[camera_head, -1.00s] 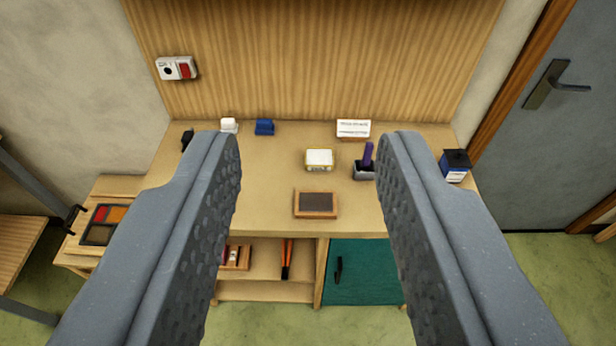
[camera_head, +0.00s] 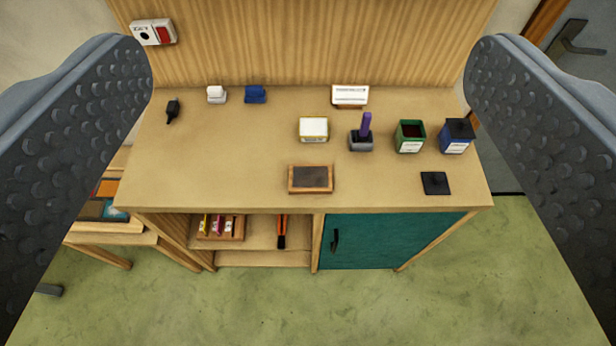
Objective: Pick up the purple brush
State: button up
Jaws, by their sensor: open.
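The purple brush (camera_head: 366,124) stands upright in a small grey holder (camera_head: 361,142) on the wooden bench top, right of the middle. Its lower end is hidden in the holder. My gripper (camera_head: 308,75) is wide open and empty, with one grey textured finger at each side of the view. The brush shows between the fingers, well ahead of them and apart from both.
Right of the holder stand a green open tin (camera_head: 410,137), a blue tin (camera_head: 456,136) and a flat black lid (camera_head: 435,183). A yellow-edged white box (camera_head: 313,129) and a wood-framed dark pad (camera_head: 310,179) lie to the left. A card stand (camera_head: 350,95) is behind.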

aim_at(362, 136)
jog(key=u, duration=0.05)
jog(key=k, duration=0.6)
jog(key=z, duration=0.65)
jog(key=i, duration=1.7)
jog(key=u, duration=0.6)
